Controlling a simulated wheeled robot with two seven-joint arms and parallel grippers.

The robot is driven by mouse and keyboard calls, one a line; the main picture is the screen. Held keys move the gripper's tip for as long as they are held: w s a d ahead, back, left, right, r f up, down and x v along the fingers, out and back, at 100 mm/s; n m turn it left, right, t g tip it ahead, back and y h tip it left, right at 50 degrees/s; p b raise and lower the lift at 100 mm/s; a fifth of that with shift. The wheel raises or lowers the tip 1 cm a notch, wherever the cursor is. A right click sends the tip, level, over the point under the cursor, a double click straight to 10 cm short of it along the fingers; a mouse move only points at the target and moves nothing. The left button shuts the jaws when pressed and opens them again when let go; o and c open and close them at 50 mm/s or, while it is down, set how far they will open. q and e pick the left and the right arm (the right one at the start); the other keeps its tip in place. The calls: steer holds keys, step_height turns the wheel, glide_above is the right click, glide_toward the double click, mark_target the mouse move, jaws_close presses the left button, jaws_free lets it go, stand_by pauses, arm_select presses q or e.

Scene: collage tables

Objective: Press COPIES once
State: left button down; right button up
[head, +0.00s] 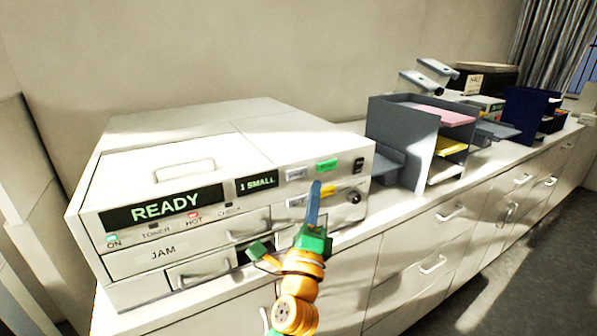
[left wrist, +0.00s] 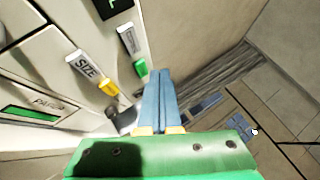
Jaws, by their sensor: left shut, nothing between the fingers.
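A cream copier (head: 190,150) stands on the counter, with READY and 1 SMALL on its displays. Its right front panel carries a grey plate (head: 296,173) beside a green button (head: 327,165). Below are a second grey plate (head: 296,201) and a yellow button (head: 327,189). In the left wrist view, the lower plate (left wrist: 83,63) reads SIZE; the upper plate's (left wrist: 126,40) text is too small to read surely. My left gripper (head: 316,184) is shut and empty, its blue fingertips in front of the panel between these controls. Whether they touch it, I cannot tell. My right gripper is not in view.
A dark knob (head: 354,197) and a black switch (head: 358,165) sit right of the buttons. A grey paper organiser (head: 400,130) stands right of the copier. Drawers with handles (head: 449,215) front the counter. The floor (head: 500,285) at right is clear.

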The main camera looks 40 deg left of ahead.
arm_select(q)
steer(key=shift+w+a, duration=0.25)
steer(key=shift+a, duration=0.4)
steer(key=shift+w+a, duration=0.25)
steer(key=shift+a, duration=0.35)
steer(key=shift+w+a, duration=0.25)
steer(key=shift+a, duration=0.4)
stand_by(0.5)
steer(key=shift+w+a, duration=0.15)
steer(key=shift+a, duration=0.25)
steer(key=shift+w+a+r, duration=0.1)
steer(key=shift+w+a, duration=0.05)
steer(key=shift+a, duration=0.25)
stand_by(0.6)
steer(key=shift+d, duration=0.1)
steer(key=shift+s+d, duration=0.35)
steer(key=shift+d, duration=0.35)
steer(key=shift+s+d, duration=0.3)
steer(key=shift+d, duration=0.45)
steer(key=shift+s+d, duration=0.35)
steer(key=shift+d, duration=0.45)
steer(key=shift+s+d, duration=0.3)
steer(key=shift+d, duration=0.45)
